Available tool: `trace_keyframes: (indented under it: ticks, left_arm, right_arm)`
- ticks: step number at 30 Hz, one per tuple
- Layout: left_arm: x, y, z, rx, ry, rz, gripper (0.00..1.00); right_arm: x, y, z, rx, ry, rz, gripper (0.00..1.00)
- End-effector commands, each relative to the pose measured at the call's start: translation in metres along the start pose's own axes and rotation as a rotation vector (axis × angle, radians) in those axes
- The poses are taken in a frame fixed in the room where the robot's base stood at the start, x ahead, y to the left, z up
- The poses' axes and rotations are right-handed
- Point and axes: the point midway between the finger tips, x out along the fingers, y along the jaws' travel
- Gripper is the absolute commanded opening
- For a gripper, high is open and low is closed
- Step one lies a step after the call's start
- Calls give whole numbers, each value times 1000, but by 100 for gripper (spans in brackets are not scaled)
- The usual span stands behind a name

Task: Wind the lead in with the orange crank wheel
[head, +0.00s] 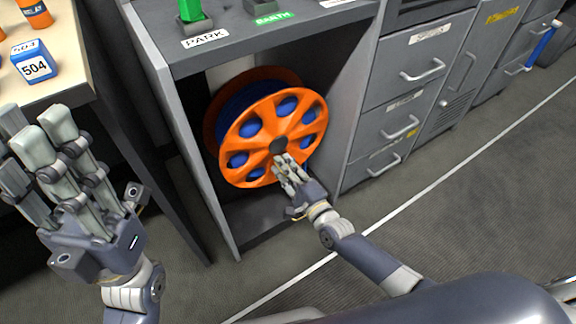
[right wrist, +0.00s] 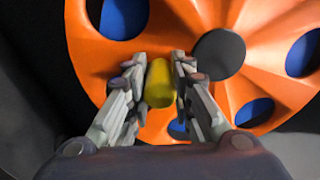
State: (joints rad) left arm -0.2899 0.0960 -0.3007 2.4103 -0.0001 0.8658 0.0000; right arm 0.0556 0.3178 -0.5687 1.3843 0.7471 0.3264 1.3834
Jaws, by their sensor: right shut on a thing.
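The orange crank wheel (head: 257,124) is upright in the open bay of a grey cabinet. Blue lead shows through the wheel's holes and on the drum (head: 240,92) behind it. My right gripper (head: 286,166) is at the wheel's face, just below its dark hub (head: 278,146). In the right wrist view its fingers are shut on a yellow handle (right wrist: 160,84), with the orange wheel (right wrist: 280,50) behind. The handle is hidden by the fingers in the head view. My left gripper (head: 35,125) is raised at the left, open and empty, apart from the wheel.
A table (head: 78,72) at the left holds a blue block marked 504 (head: 35,62) and orange items. The bay's side walls stand close around the wheel. Grey drawers (head: 405,110) with handles are to the right. The floor in front is clear.

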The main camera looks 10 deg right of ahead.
Motion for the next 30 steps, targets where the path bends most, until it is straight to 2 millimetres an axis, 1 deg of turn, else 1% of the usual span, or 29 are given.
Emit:
trace_keyframes:
  ticks: [1, 8, 20, 21, 22, 30]
  left_arm:
    - [0, 0, 0, 0, 2, -1, 30]
    - [2, 0, 0, 2, 10, 0, 30]
    - [2, 0, 2, 2, 7, 1, 30]
    - [1, 0, 2, 2, 6, 0, 30]
    - [1, 0, 3, 2, 5, 0, 30]
    - [-1, -1, 4, 2, -3, -1, 30]
  right_arm:
    - [-1, 3, 2, 17, -1, 5, 0]
    - [-1, 3, 5, 63, -2, 5, 0]
    - [0, 3, 6, 68, -3, 6, 0]
    - [0, 3, 6, 68, -3, 6, 24]
    - [0, 3, 6, 68, -3, 6, 30]
    - [0, 2, 5, 67, -2, 3, 31]
